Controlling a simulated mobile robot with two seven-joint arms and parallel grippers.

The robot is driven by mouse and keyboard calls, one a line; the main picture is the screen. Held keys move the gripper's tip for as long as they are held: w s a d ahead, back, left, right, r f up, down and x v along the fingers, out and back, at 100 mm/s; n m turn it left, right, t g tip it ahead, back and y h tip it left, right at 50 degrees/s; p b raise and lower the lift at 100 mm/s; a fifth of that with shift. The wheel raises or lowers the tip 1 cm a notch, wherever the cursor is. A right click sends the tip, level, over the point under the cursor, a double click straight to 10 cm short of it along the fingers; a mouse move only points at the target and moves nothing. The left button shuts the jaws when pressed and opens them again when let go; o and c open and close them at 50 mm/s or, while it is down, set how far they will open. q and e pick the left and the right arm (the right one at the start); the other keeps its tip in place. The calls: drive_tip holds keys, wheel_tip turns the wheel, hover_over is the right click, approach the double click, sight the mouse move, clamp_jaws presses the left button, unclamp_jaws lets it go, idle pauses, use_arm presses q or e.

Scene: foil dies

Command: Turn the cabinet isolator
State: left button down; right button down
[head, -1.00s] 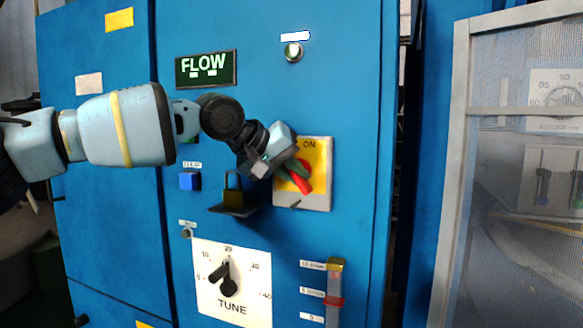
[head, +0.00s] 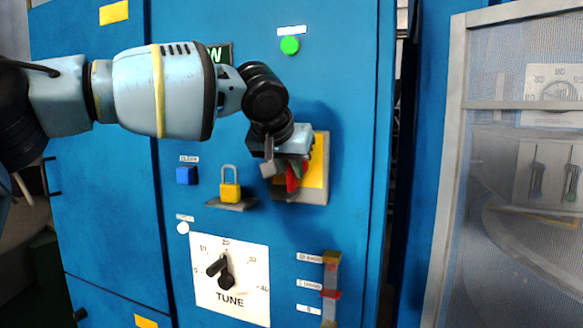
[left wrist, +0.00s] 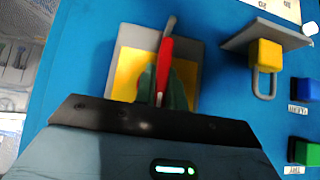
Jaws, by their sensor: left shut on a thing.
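The cabinet isolator is a red handle (head: 293,178) on a yellow plate (head: 318,165) with a grey backing. My left gripper (head: 288,180) is shut on the red handle, and its arm crosses from the left. In the head view the handle is mostly covered by the gripper and looks near upright. In the left wrist view the red handle (left wrist: 165,62) stands between the two green fingertips (left wrist: 162,88), with the yellow plate (left wrist: 126,75) behind. The ON lettering is hidden in the head view. My right gripper is not in view.
A yellow padlock (head: 230,192) stands on a small grey shelf left of the isolator, beside a blue button (head: 187,175). A lit green lamp (head: 289,45) is above. The TUNE dial (head: 225,278) and a slider (head: 331,290) are below. A mesh-fronted panel (head: 520,190) stands at right.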

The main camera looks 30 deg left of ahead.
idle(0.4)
use_arm(q)
drive_tip(key=c, duration=1.5)
unclamp_jaws()
drive_tip(key=shift+o, duration=0.2)
drive_tip(key=v, duration=0.7)
drive_tip(key=shift+s+r, duration=0.3)
drive_tip(key=shift+d, duration=0.1)
